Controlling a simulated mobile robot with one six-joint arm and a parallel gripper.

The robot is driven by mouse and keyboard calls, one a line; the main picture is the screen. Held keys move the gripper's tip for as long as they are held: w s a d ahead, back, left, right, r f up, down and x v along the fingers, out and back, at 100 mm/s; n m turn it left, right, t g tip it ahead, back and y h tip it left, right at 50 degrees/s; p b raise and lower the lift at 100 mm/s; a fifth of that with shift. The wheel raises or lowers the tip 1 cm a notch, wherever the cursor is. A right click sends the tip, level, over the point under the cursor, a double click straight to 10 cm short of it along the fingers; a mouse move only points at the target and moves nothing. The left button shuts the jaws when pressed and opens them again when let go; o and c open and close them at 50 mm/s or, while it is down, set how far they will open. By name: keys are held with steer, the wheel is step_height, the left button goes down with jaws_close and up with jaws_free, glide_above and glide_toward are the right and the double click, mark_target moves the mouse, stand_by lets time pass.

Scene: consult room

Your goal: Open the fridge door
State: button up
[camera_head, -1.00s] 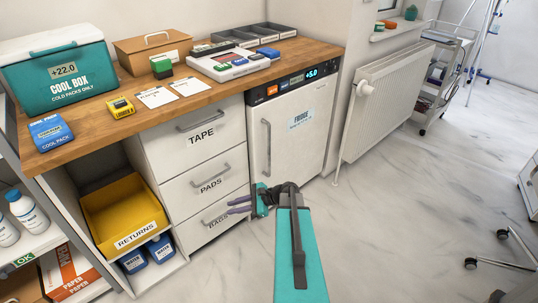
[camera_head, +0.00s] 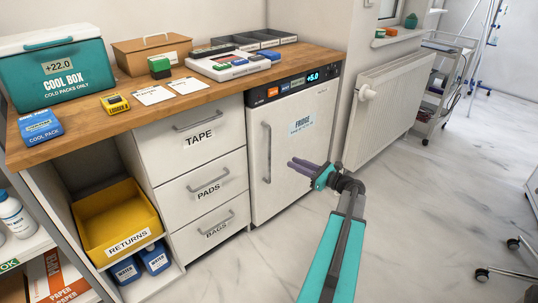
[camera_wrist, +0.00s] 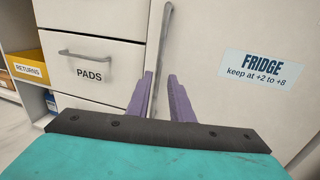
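The fridge (camera_head: 286,185) is a white under-counter unit with a FRIDGE label and a display reading +5.0. Its door looks shut. Its grey vertical handle (camera_head: 267,152) is on the left side of the door. My gripper (camera_head: 291,164) is in front of the door, to the right of the handle in the head view. In the wrist view the purple fingers (camera_wrist: 160,98) are apart with nothing between them, and the upper handle (camera_wrist: 161,50) shows beyond them, lined up with the gap. The handle's lower end is partly hidden there by my gripper.
Drawers labelled TAPE, PADS (camera_head: 208,190) and BAGS stand left of the fridge. The wooden counter (camera_head: 95,135) above holds a cool box and trays. A radiator (camera_head: 393,95) stands to the right. The marble floor (camera_head: 430,200) in front is clear.

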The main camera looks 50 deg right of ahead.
mark_target(270, 153)
steer(key=shift+w, duration=0.1)
steer(key=w+a+b, duration=0.1)
steer(key=w+b, duration=0.1)
steer(key=w, duration=1.1)
steer(key=shift+w+a+b, duration=0.25)
steer(key=shift+a+b, duration=0.1)
steer(key=shift+a, duration=0.05)
steer(key=shift+c, duration=0.4)
jaws_close()
steer(key=shift+a+f, duration=0.1)
steer(key=shift+a, duration=0.05)
